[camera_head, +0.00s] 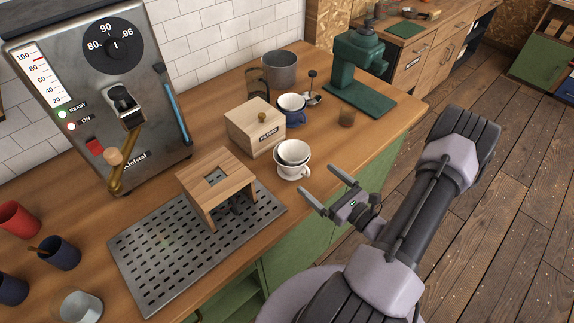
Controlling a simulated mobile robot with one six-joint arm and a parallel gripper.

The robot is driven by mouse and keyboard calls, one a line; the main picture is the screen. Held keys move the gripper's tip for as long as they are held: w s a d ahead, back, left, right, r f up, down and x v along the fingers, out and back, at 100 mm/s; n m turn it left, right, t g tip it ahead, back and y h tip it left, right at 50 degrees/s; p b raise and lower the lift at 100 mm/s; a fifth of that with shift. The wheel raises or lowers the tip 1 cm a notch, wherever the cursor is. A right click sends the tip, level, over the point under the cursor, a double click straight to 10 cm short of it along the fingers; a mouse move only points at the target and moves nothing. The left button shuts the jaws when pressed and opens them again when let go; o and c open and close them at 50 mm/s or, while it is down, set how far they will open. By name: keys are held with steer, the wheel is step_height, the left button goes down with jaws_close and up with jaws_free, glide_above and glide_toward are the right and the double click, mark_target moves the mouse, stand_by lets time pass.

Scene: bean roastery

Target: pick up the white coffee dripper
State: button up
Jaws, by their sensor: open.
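The white coffee dripper (293,151) is a small round cone with a dark rim. It appears to sit on top of a white cup (293,173) with a handle, near the front edge of the wooden counter. My gripper (318,180) is open and empty. Its two fingers point left toward the dripper and cup, from just to their right, by the counter's front edge. I see no contact with either. The inside of the cup is hidden by the dripper.
A wooden box (254,129) stands close behind the dripper. A wooden stand (208,170) on a slotted metal tray (150,265) is to the left.

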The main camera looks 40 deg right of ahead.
mark_target(285, 151)
steer(key=w, duration=0.4)
steer(key=w+b, duration=0.1)
steer(key=w, duration=0.7)
steer(key=shift+a+b, duration=0.4)
steer(key=shift+s+r, duration=0.1)
steer(key=c, duration=1.3)
steer(key=shift+o, duration=0.2)
steer(key=shift+r, duration=0.1)
